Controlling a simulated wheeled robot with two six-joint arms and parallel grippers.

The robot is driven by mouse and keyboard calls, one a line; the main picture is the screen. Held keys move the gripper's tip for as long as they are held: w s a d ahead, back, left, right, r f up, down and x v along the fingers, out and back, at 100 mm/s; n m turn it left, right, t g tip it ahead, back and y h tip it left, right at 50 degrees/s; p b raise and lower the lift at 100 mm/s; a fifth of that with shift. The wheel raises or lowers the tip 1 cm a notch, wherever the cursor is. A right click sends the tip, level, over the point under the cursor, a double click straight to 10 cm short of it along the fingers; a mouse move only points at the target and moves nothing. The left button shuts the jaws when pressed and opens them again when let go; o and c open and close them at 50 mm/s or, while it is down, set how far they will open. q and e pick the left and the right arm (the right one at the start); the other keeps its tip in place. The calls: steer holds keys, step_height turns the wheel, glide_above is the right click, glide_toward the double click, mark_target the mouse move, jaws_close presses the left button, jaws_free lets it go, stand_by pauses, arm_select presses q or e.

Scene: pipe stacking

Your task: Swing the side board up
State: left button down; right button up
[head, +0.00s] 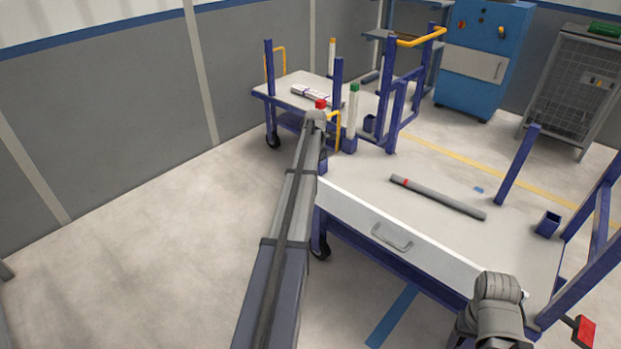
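The white side board (352,217) runs along the near long edge of the cart, with a grey handle (392,238) on its face. Its face is turned toward me; I cannot tell whether it is latched. My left gripper (316,116) is at the cart's near left corner, by a red piece (320,104); its fingers are too small to make out. My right gripper (500,287) is by the board's right end and covers part of it; its fingers are hidden. A red block (584,331) on a dark rod is at the right corner.
A grey pipe with a red band (437,197) lies on the white deck (360,177). Blue posts (517,165) rise from the cart. A second cart (275,88) stands behind, with a blue cabinet (485,60) and a mesh cage (568,90) farther back. The floor at left is clear.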

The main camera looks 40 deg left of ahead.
arm_select(q)
steer(key=shift+w+r, duration=0.1)
steer(key=shift+w, duration=0.85)
arm_select(e)
steer(key=shift+r, duration=0.1)
arm_select(q)
steer(key=shift+w, duration=0.15)
steer(key=s+r+p, duration=0.1)
steer(key=s, duration=0.4)
steer(key=w+r+p, duration=0.1)
steer(key=r+p, duration=0.1)
steer(key=w+r+p, duration=0.4)
steer(key=p, duration=0.1)
steer(key=shift+w+r, duration=0.15)
steer(key=shift+r, duration=0.25)
arm_select(e)
step_height(320, 180, up, 8)
steer(key=d, duration=0.1)
steer(key=shift+w, duration=0.35)
steer(key=shift+f, duration=0.2)
